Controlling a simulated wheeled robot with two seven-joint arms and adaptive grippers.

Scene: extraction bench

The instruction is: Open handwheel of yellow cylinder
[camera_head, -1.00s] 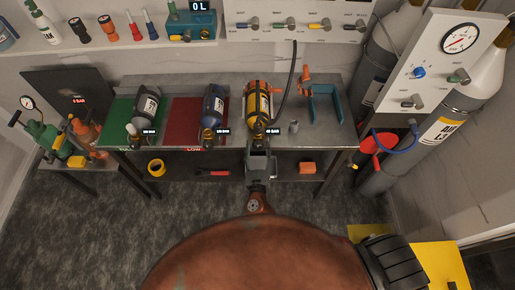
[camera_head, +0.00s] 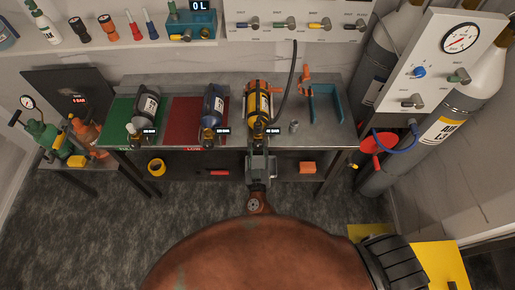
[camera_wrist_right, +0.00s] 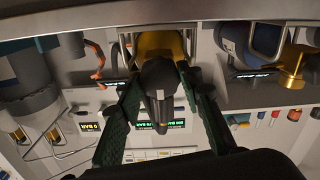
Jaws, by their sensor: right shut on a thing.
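The yellow cylinder (camera_head: 258,101) lies on the metal bench with its valve end at the front edge. It has orange-and-black straps and a small display at the valve. In the right wrist view, the yellow cylinder (camera_wrist_right: 160,45) shows behind its dark handwheel (camera_wrist_right: 160,80). My right gripper (camera_head: 260,153) is at the valve end. In the wrist view, its two dark green fingers (camera_wrist_right: 160,88) sit on either side of the handwheel, shut on it. In the head view, the gripper hides the handwheel. My left gripper is not in view.
A blue cylinder (camera_head: 213,106) and a grey cylinder (camera_head: 146,108) lie to the left on red and green mats. A black hose (camera_head: 289,85) hangs close to the yellow cylinder. A teal bracket (camera_head: 326,104) and small metal fitting (camera_head: 293,127) are to the right.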

